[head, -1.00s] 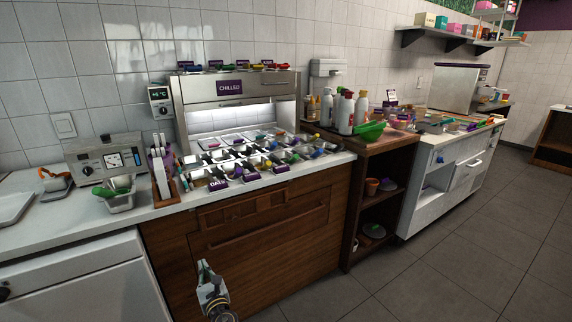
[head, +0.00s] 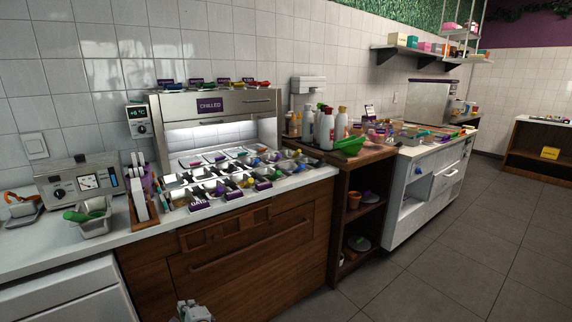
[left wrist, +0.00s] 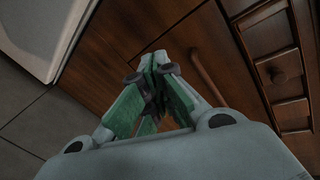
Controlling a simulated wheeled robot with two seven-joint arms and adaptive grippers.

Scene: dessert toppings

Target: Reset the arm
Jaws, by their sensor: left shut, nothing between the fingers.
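My left gripper (head: 194,312) shows only in part at the bottom edge of the head view, low in front of the wooden counter front (head: 250,250). In the left wrist view its green-padded fingers (left wrist: 152,75) are drawn together and shut, with nothing held between them. They point at the dark wooden panels, apart from any loose object. My right gripper is in neither view.
The counter holds a chilled topping station (head: 215,110) with several small bins. A metal pan (head: 92,222) with a green-handled tool stands at left. A wooden shelf unit (head: 362,160) and a white cabinet (head: 430,195) stand to the right. The grey floor (head: 440,270) is clear.

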